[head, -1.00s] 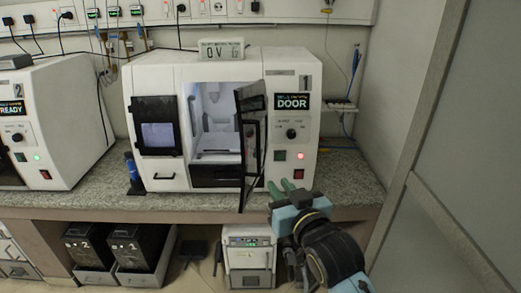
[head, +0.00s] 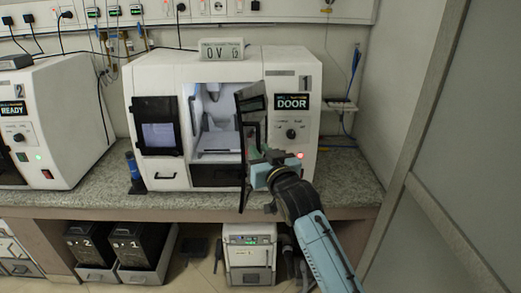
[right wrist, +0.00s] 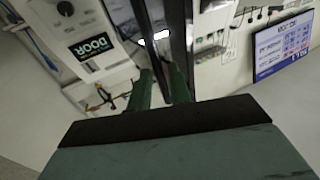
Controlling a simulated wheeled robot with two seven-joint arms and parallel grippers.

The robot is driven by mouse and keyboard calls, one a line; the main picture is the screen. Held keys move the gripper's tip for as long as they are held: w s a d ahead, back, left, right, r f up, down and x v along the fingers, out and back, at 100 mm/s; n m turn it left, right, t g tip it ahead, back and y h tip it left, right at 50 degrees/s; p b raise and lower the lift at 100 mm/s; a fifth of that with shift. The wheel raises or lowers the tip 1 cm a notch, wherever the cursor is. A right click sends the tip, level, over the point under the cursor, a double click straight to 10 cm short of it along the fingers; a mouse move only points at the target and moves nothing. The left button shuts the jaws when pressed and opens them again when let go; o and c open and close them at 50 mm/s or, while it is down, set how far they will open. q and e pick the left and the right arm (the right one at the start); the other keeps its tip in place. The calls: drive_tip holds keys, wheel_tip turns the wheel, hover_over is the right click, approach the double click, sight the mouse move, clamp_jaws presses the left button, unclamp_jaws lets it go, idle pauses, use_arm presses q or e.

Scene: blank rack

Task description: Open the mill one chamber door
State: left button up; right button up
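Mill one (head: 225,70) is the white machine on the counter, with a screen (head: 292,102) reading DOOR. Its black-framed chamber door (head: 243,125) stands swung outward, and the lit chamber (head: 213,125) shows to its left. My right gripper (head: 258,155) is at the lower part of the door, on its right side, and covers some of it. In the right wrist view, its two green fingers (right wrist: 159,88) are apart, with the dark door frame (right wrist: 172,30) just beyond or between them; contact cannot be told. My left gripper is out of view.
A second white machine (head: 60,110) reading READY stands at the left. A blue bottle (head: 134,172) stands by mill one's left front corner. The counter's front strip (head: 90,203) is mostly clear. A wall panel (head: 440,150) bounds the right.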

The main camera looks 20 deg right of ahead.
drive_tip(key=shift+w, duration=0.35)
clamp_jaws()
